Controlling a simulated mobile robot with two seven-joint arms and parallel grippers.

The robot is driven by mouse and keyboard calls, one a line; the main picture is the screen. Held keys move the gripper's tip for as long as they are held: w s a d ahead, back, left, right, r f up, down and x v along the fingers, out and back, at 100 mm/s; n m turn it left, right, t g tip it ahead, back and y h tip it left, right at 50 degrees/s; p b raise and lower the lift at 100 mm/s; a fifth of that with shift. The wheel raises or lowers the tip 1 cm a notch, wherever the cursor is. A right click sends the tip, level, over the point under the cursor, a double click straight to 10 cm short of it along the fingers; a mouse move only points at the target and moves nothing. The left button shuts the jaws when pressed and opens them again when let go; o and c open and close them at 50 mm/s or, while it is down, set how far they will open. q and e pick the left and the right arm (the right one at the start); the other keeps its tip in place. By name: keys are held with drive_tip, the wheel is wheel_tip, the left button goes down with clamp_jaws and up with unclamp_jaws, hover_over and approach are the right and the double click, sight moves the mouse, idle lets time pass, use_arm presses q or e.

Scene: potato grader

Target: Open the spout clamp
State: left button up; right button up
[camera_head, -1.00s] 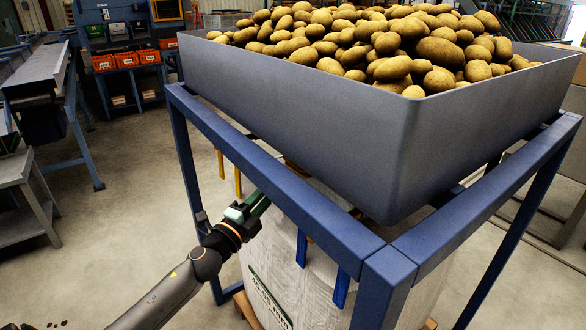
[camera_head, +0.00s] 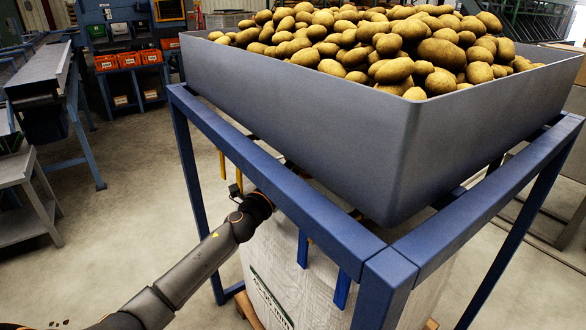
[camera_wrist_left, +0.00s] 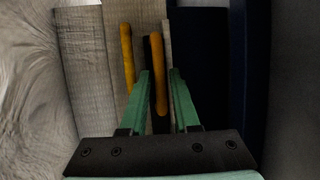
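The spout clamp shows as two yellow handles, the left one (camera_wrist_left: 127,55) and the right one (camera_wrist_left: 158,75) in the left wrist view, beside a dark strip. In the head view two yellow bars (camera_head: 221,165) hang below the blue frame. My left gripper (camera_wrist_left: 160,74) has its green fingers apart, with the lower end of the right handle between them. The left handle is outside the fingers. I cannot tell whether a finger touches a handle. In the head view its fingers are hidden behind the frame rail. My right gripper is not in view.
A grey hopper (camera_head: 300,108) full of potatoes (camera_head: 380,45) sits on a blue frame (camera_head: 275,185). A white bulk bag (camera_head: 300,265) with blue straps stands below, close to my left wrist.

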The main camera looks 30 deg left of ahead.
use_arm(q)
drive_tip(key=shift+c, duration=0.4)
clamp_jaws()
idle(0.9)
